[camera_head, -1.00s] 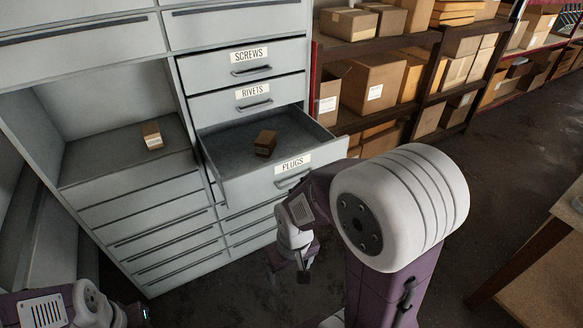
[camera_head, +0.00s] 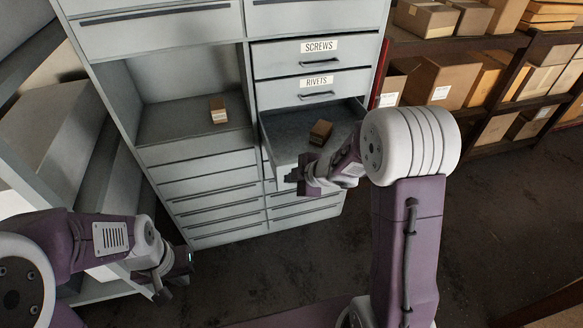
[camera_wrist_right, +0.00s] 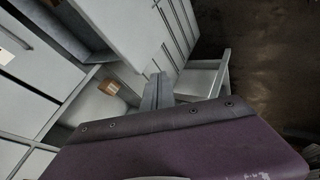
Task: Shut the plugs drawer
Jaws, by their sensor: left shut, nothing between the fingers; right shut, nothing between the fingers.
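The plugs drawer (camera_head: 284,130) is pulled out of the grey cabinet, below the drawer labelled RIVETS (camera_head: 317,82). A small brown box (camera_head: 320,132) lies inside it. My right gripper (camera_head: 297,176) is shut and empty at the drawer's front. It and my forearm cover much of the front and its label, and I cannot tell whether it touches. In the right wrist view my right gripper (camera_wrist_right: 156,92) points toward grey cabinet surfaces. My left gripper (camera_head: 172,280) is shut and empty, low at the left, away from the drawer.
The SCREWS drawer (camera_head: 320,46) and the RIVETS drawer are closed. Another small box (camera_head: 218,109) sits in the open compartment at left. Shelves with cardboard boxes (camera_head: 440,80) stand at right. The dark floor (camera_head: 500,200) at right is clear.

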